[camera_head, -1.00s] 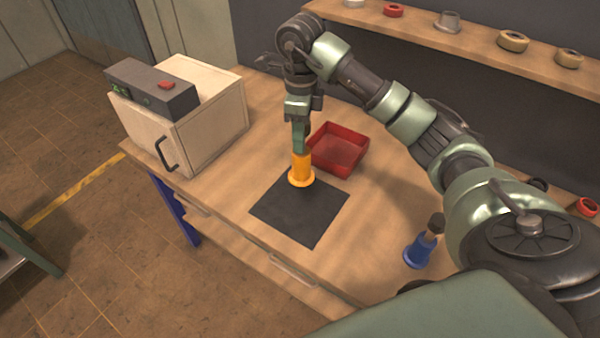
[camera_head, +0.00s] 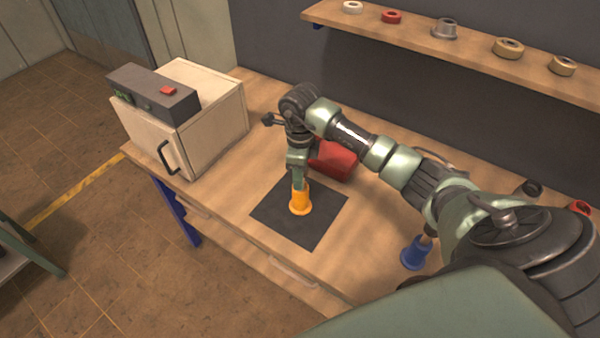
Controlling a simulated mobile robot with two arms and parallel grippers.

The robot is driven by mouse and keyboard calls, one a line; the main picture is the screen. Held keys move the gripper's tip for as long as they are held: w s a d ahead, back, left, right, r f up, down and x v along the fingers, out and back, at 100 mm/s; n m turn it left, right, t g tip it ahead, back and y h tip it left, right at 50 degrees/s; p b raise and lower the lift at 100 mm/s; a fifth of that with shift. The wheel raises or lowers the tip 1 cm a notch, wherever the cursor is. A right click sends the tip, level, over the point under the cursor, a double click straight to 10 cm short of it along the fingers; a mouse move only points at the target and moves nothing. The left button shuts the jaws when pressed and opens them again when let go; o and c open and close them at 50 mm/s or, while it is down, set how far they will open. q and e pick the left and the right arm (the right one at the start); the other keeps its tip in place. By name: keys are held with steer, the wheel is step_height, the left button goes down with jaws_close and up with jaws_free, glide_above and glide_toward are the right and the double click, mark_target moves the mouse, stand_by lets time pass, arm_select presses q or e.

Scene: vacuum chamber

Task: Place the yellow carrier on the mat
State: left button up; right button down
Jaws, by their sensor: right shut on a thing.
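The yellow carrier (camera_head: 300,203) is an orange-yellow spool with a flared base. It stands upright over the middle of the dark mat (camera_head: 318,228); I cannot tell whether its base touches the mat. My right gripper (camera_head: 299,184) points down from above and is shut on the carrier's upper part. The fingertips are partly hidden against it. My left gripper is not in view.
A red tray (camera_head: 334,160) lies behind the mat, partly hidden by my right arm. A blue carrier (camera_head: 414,254) stands at the right. A pale wooden chamber (camera_head: 207,130) with a dark control box (camera_head: 152,92) is at the left. A shelf (camera_head: 470,51) holds several rings.

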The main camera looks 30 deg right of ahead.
steer(key=c, duration=0.9)
jaws_free()
step_height(320, 180, up, 11)
steer(key=b, duration=0.3)
steer(key=shift+r, duration=0.55)
